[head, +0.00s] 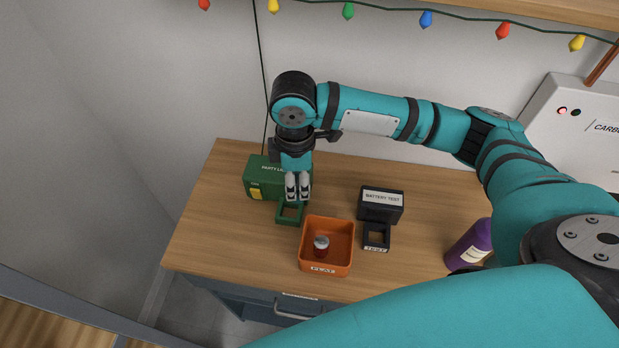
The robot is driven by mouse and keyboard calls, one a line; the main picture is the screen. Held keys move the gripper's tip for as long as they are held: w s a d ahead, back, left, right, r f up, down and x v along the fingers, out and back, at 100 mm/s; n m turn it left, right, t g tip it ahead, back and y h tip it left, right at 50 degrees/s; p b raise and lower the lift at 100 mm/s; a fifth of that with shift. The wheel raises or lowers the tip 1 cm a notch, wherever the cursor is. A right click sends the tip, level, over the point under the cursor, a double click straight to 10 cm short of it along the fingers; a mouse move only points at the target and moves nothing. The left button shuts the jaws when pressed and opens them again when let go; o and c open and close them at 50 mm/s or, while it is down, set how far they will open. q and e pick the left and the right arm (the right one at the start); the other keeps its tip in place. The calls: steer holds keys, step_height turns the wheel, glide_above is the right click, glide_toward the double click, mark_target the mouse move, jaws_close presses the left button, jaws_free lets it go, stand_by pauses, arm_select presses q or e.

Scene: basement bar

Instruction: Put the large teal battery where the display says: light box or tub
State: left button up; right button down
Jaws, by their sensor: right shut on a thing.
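My right gripper (298,188) points down over the green socket frame (290,214) at the front of the green light box (262,178). It is shut on the large teal battery, which the fingers almost wholly hide; I cannot tell whether it touches the socket. The orange tub (327,268), labelled "FLAT", stands in front to the right with a small red and silver battery (321,246) in it. The black battery tester (381,205) is labelled "BATTERY TEST"; no reading shows. Its "TEST" cradle (377,237) looks empty. My left gripper is out of view.
A purple bottle (469,246) stands at the right, close to my right arm. A white panel (575,125) with a red light is at the back right. A dark cord hangs behind the light box. The wooden bench top (205,225) is clear at the left.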

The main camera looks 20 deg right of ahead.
steer(key=n, duration=0.1)
steer(key=w+a+n+p, duration=0.1)
steer(key=n, duration=0.1)
steer(key=shift+w+r+n, duration=0.15)
steer(key=shift+r+n, duration=0.05)
steer(key=shift+n, duration=0.1)
steer(key=f+b, duration=0.2)
steer(key=f+n+b, duration=0.1)
steer(key=f+b, duration=0.1)
steer(key=f+n+b, duration=0.1)
steer(key=f+b, duration=0.1)
steer(key=shift+w+a+f, duration=0.2)
steer(key=shift+w+a, duration=0.05)
steer(key=shift+a, duration=0.05)
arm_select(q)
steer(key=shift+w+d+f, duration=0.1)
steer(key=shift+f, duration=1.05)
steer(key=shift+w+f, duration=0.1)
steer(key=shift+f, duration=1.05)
arm_select(e)
steer(key=shift+f, duration=1.75)
